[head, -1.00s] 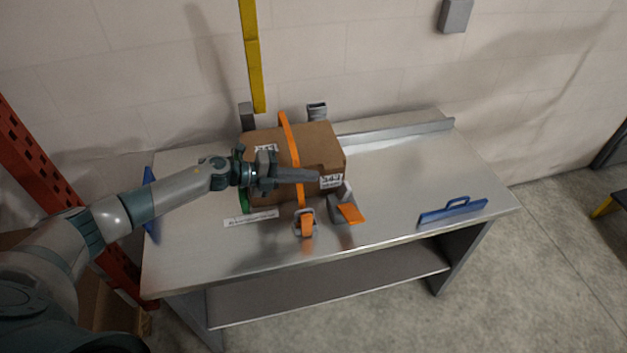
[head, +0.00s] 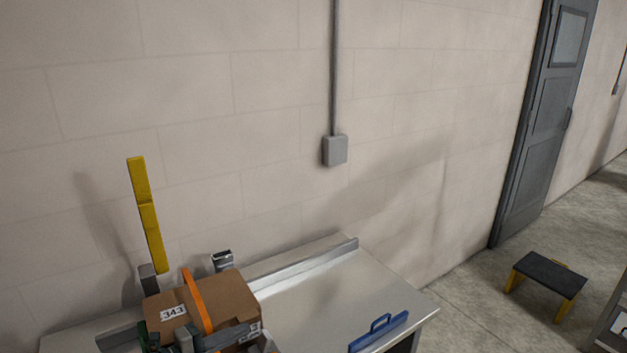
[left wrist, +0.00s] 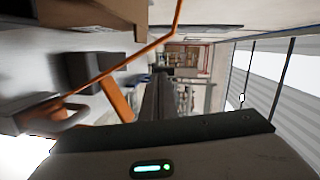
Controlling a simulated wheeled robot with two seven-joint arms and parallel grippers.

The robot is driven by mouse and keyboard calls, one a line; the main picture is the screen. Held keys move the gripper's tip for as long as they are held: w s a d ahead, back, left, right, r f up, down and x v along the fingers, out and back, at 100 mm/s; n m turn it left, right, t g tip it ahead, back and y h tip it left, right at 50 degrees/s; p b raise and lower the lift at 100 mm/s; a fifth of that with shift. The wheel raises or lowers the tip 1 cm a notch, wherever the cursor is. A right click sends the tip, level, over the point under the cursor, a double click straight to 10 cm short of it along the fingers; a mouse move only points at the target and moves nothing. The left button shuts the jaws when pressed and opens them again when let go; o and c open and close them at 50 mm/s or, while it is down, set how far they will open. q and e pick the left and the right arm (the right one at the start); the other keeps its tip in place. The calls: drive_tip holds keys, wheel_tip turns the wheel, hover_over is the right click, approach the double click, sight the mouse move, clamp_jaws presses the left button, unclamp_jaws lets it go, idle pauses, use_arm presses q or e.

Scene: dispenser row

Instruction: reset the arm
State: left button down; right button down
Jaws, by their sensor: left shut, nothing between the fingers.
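My left gripper (head: 232,337) is at the bottom edge of the head view, in front of a brown carton. It is shut with nothing between its fingers. Its closed fingers (left wrist: 160,100) also point away from the camera in the left wrist view. Most of the left arm is below the head view. My right gripper is in neither current view.
The strapped carton (head: 235,298) sits on a metal table (head: 330,293) with a back rail (head: 310,262). A blue handled bar (head: 380,332) lies at its right edge. A yellow post (head: 146,215) rises behind. A step stool (head: 545,285) stands right on open floor.

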use_arm(q)
drive_tip(key=s+a+f+n+g+y, duration=0.15)
drive_tip(key=s+f+n+y, duration=0.25)
drive_tip(key=s+n, duration=0.7)
drive_tip(key=s+f+n+g+y, duration=0.3)
drive_tip(key=s+f+n+y, duration=0.15)
drive_tip(key=s, duration=1.25)
drive_tip(key=s+a+f+n+g+y, duration=0.1)
drive_tip(key=s+f+n+g+y, duration=0.2)
drive_tip(key=s+n, duration=0.85)
wheel_tip(320, 180, down, 32)
drive_tip(key=s+m+b, duration=0.3)
drive_tip(key=b, duration=0.2)
drive_tip(key=s+a+f+g+b, duration=0.1)
drive_tip(key=s+f+b, duration=0.1)
drive_tip(key=s+f, duration=0.7)
drive_tip(key=s+a+f+g+b, duration=0.1)
drive_tip(key=s+a+f+b, duration=0.1)
drive_tip(key=s+f, duration=0.7)
wheel_tip(320, 180, down, 5)
drive_tip(key=shift+s+a+f, duration=0.1)
drive_tip(key=shift+s+a, duration=0.05)
drive_tip(key=shift+s, duration=0.05)
